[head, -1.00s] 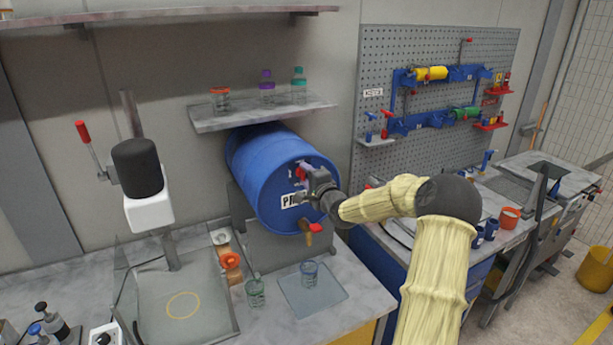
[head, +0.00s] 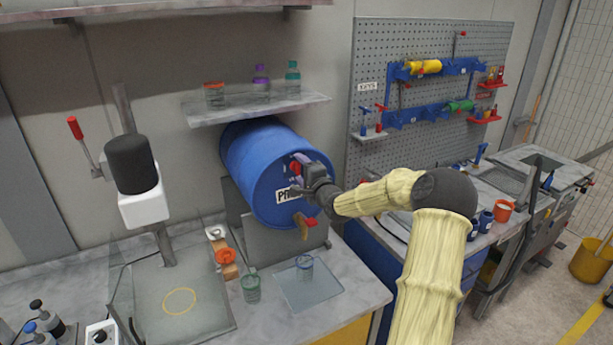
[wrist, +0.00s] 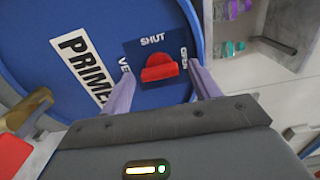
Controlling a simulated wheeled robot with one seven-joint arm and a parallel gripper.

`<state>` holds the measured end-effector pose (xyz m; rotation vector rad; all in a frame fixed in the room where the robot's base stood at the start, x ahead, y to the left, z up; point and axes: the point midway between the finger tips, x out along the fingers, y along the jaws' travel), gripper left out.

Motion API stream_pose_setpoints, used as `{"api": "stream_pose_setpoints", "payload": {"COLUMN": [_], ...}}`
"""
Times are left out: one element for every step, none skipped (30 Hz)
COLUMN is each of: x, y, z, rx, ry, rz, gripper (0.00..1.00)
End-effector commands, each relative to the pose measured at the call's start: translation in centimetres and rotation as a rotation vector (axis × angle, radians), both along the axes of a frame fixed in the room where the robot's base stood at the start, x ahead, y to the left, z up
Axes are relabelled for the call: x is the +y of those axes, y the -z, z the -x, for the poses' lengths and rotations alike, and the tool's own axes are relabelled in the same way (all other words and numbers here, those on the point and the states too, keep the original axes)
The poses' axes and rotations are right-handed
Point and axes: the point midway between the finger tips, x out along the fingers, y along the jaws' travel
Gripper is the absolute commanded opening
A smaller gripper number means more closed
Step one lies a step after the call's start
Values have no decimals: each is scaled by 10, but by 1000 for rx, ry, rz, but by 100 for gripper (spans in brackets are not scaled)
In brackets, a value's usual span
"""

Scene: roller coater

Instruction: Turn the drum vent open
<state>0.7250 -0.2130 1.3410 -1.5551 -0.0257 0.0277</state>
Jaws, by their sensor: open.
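The blue drum (head: 262,165) lies on its side on a grey stand, its round end facing me, with a "PRIMER" label. In the wrist view the drum face (wrist: 40,45) fills the left and middle. The red vent knob (wrist: 161,67) sits on a dark plate (wrist: 150,46) marked "SHUT" above it, with partly hidden lettering on both sides. My gripper (wrist: 163,82) is open, one finger on each side of the knob, not visibly touching it. In the head view my gripper (head: 300,178) is at the drum face and partly hides the knob.
A tap with a red handle (head: 310,222) juts from the drum's lower face, below my gripper. A shelf (head: 255,110) with several bottles hangs above the drum.

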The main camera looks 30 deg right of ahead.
Motion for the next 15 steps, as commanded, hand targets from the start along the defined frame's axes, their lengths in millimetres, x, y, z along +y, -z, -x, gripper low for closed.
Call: {"api": "stream_pose_setpoints", "payload": {"x": [0, 0, 0, -1, -1, -2, -2, -2, -2, -3, -3, -3, -3, -3, -4], "y": [1, 1, 1, 1, 1, 2, 2, 3, 3, 3, 3, 3, 4, 4, 3], "z": [2, 3, 6, 8, 11, 17, 21, 25, 32, 37, 43, 51, 57, 62, 69], "rx": [0, 0, 0, -1, -1, -1, -1, 0, 0, 0, 0, 0, 1, 0, 0], "ry": [0, 0, 0, 0, 1, 1, 1, 1, 2, 2, 2, 2, 3, 3, 4], "rz": [0, 0, 1, 1, 2, 2, 2, 2, 3, 2, 2, 2, 3, 4, 3], "gripper": [62, 62, 62, 62, 62, 62, 62, 62, 62, 62, 62, 62, 62, 62, 62]}}
